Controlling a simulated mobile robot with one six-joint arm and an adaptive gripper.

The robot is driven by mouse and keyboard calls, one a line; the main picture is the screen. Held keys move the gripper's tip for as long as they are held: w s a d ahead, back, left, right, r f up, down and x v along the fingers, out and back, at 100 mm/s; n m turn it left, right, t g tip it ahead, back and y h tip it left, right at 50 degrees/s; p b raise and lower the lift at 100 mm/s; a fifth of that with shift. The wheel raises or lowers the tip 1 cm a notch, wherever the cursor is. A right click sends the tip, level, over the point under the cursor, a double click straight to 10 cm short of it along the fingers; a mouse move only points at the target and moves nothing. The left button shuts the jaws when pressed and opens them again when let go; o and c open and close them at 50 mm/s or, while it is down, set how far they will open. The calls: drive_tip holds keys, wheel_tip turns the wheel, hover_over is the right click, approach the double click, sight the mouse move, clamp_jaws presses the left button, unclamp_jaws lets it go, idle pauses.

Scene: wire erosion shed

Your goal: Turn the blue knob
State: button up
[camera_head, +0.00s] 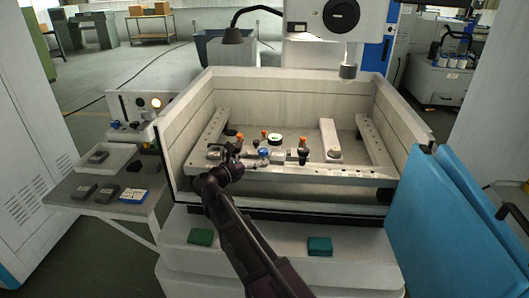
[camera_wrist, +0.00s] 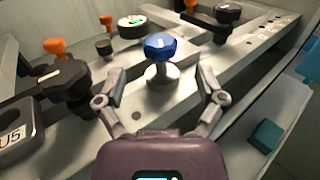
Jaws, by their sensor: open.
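The blue knob (camera_wrist: 160,47) stands on a round pale metal base (camera_wrist: 163,76) on the near rail in the wrist view. It also shows small in the head view (camera_head: 263,153), just right of my gripper. My gripper (camera_wrist: 162,87) is open and empty, its two fingers spread to the left and right of the knob's base, nearer the camera than the knob. I cannot tell whether either finger touches it. In the head view, my gripper (camera_head: 240,158) is partly hidden by my own arm.
Black knobs (camera_wrist: 64,80) (camera_wrist: 227,14) stand left and right of the blue one. A round white-faced dial (camera_wrist: 131,24) and orange knobs (camera_wrist: 56,47) lie behind. The tank's walls (camera_head: 402,125) surround the rail. Blue panels (camera_head: 440,215) lean at the right.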

sight(260, 153)
drive_tip(key=shift+x, duration=2.9)
drive_tip(key=c, duration=1.2)
drive_tip(key=shift+o, duration=0.2)
drive_tip(key=shift+s+d, duration=0.1)
drive_tip(key=shift+d, duration=0.1)
drive_tip(key=shift+a, duration=0.2)
